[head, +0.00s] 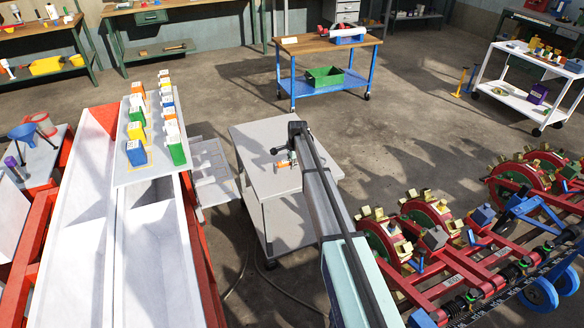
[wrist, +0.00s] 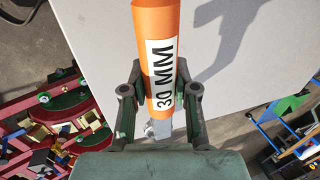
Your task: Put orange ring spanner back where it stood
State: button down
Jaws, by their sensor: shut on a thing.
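The orange ring spanner (wrist: 155,40) is between the fingers of my gripper (wrist: 159,92) in the wrist view. It has a white label reading 30 MM, and a grey metal part shows at its lower end. Its upper end runs out of the picture. In the head view my gripper (head: 285,157) is over the grey cart top (head: 262,182), and a small orange part of the spanner (head: 293,157) shows beside it. My arm hides part of the cart. I cannot tell whether the spanner touches the cart top.
A white planter hopper (head: 80,240) with a board of coloured boxes (head: 160,165) stands at left. Red planter units with wheels (head: 410,240) stand at right. A blue-framed workbench (head: 325,45) with a green bin (head: 325,77) is behind. Much of the grey cart top is bare.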

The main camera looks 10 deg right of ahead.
jog(key=shift+f+p, duration=0.3)
jog(key=shift+f, duration=1.3)
jog(key=c, duration=0.9)
grip_release()
jog(key=shift+f, duration=0.15)
jog(key=a+b+v, duration=0.1)
jog(key=b+v, duration=0.4)
jog(key=v, duration=1.2)
jog(key=s+f+n+g, duration=0.5)
jog(key=s+f+n, duration=0.2)
jog(key=s+f, duration=2.4)
jog(key=s+f+n+g, duration=0.1)
jog(key=s+f+n, duration=0.1)
jog(key=s, duration=1.2)
jog(key=s+f+n+g, duration=0.2)
jog(key=s+f+n, duration=0.1)
jog(key=s, duration=1.1)
jog(key=s+f+n+g, duration=0.1)
jog(key=s+f+n, duration=0.2)
jog(key=s, duration=1.2)
jog(key=shift+g+h, duration=0.3)
jog(key=shift+g, duration=0.1)
